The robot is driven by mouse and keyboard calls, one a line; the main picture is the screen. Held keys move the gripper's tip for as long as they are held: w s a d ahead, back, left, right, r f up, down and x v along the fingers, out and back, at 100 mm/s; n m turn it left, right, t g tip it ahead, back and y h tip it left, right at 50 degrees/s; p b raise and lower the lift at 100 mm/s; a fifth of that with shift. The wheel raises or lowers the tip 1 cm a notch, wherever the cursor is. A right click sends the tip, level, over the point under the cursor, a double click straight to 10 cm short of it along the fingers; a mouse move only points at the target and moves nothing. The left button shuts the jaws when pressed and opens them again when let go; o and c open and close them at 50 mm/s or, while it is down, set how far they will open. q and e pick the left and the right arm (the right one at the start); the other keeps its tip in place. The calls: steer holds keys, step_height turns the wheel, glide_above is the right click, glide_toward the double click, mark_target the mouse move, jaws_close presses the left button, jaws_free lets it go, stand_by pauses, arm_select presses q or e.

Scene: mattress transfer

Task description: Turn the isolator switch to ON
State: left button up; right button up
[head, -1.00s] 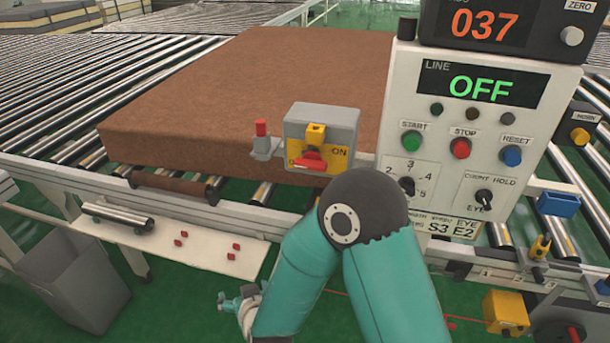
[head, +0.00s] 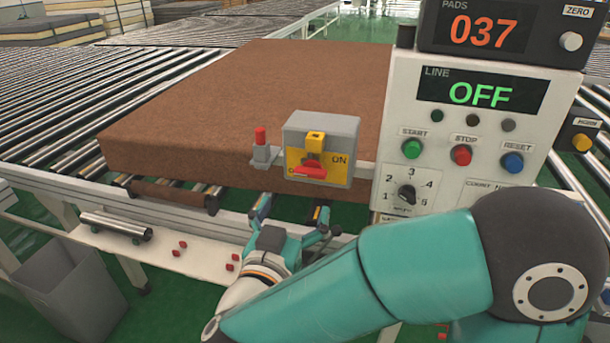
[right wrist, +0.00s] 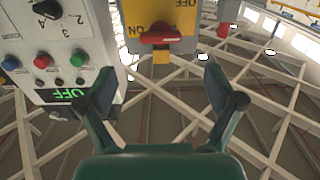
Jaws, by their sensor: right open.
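The isolator switch is a grey box (head: 322,128) with a yellow face, a red handle (head: 309,170) and a yellow piece above the handle. ON is printed at the right of the face. The handle lies nearly level, toward the lower left. My right gripper (head: 290,205) is open and empty, just below the box. In the right wrist view, the red handle (right wrist: 160,37) shows beyond and between the open fingers (right wrist: 172,88), apart from them. The panel display (head: 483,92) reads LINE OFF. My left gripper is not in view.
The control panel (head: 390,130) stands right of the switch, with buttons and a dial. A red-topped grey piece (head: 262,148) is left of the switch. A brown mattress (head: 240,90) lies behind on rollers. A white shelf (head: 200,262) with red pieces is below left.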

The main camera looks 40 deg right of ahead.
mark_target(310, 176)
steer(key=p+x, duration=0.1)
steer(key=x, duration=0.9)
steer(key=shift+a, duration=0.1)
steer(key=c, duration=1)
steer(key=shift+w+a, duration=0.1)
steer(key=shift+a, duration=0.15)
steer(key=shift+c, duration=0.8)
steer(key=shift+d, duration=0.15)
steer(key=shift+f+m+b, duration=0.1)
steer(key=shift+m+b, duration=0.7)
steer(key=shift+b, duration=0.2)
steer(key=m+b, duration=1.2)
steer(key=b, duration=0.1)
steer(key=shift+d+m, duration=0.15)
steer(key=shift+m, duration=0.15)
steer(key=shift+m+b, duration=1.9)
steer(key=shift+b, duration=0.15)
